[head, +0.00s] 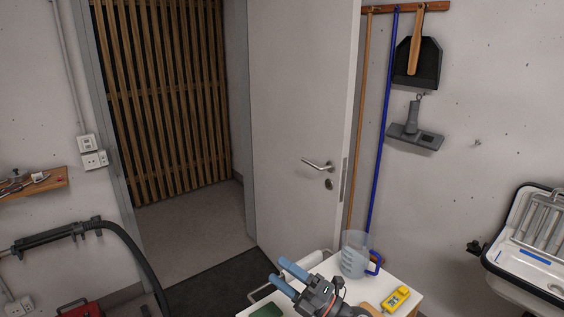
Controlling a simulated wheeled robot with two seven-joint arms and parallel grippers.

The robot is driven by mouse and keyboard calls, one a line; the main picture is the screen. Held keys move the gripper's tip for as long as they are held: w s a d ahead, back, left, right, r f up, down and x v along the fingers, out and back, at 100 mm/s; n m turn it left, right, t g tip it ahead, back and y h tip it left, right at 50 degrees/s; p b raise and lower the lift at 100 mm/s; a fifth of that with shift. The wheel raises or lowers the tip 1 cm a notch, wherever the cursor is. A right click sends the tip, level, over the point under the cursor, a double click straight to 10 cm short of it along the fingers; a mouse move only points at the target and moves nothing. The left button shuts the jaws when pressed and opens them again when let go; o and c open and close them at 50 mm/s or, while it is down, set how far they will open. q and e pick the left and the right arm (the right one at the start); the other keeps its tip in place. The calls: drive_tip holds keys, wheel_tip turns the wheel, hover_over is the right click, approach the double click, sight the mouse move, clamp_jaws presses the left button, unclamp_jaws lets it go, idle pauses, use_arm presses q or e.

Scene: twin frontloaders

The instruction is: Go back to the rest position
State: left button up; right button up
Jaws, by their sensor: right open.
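My right gripper (281,272) shows at the bottom centre of the head view. Its two blue fingers are apart, with nothing visible between them, and point up and to the left. It is over the left part of a small white table (405,284). A clear measuring jug (354,255) with a blue handle stands upright on the table, to the right of the fingers and apart from them. My left gripper is not in view. No frontloader machine shows.
A yellow device (396,299) lies on the table, and a green item (267,312) is at its front left. A white door (297,130) stands open behind. A sink (530,250) is at the right, a black hose (125,240) at the left. Dark mat (215,290) covers floor.

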drive_tip(key=s+d+f+m+t+h, duration=0.1)
drive_tip(key=d+f+m+t+h, duration=0.2)
drive_tip(key=d+f+m+h, duration=0.8)
drive_tip(key=s+d+f+m+t+h, duration=0.2)
drive_tip(key=d+m+h, duration=0.65)
drive_tip(key=m, duration=0.65)
drive_tip(key=s+d+f+m+g, duration=0.1)
drive_tip(key=s+f+m+g, duration=0.1)
drive_tip(key=s+f+g, duration=0.7)
drive_tip(key=s+d+f+m+g, duration=0.1)
drive_tip(key=s+f+m+g, duration=0.15)
drive_tip(key=s+f, duration=0.8)
drive_tip(key=s+a+f+g, duration=0.1)
drive_tip(key=s+f, duration=0.1)
drive_tip(key=f, duration=0.8)
drive_tip(key=s+a+f+g, duration=0.1)
drive_tip(key=s+a+f, duration=0.1)
drive_tip(key=f, duration=0.8)
drive_tip(key=s+a+f+g, duration=0.1)
drive_tip(key=s+a+f, duration=0.1)
drive_tip(key=f, duration=0.8)
drive_tip(key=shift+s+f+y, duration=0.2)
drive_tip(key=shift+s+y, duration=0.15)
drive_tip(key=shift+s, duration=0.45)
drive_tip(key=shift+n, duration=0.25)
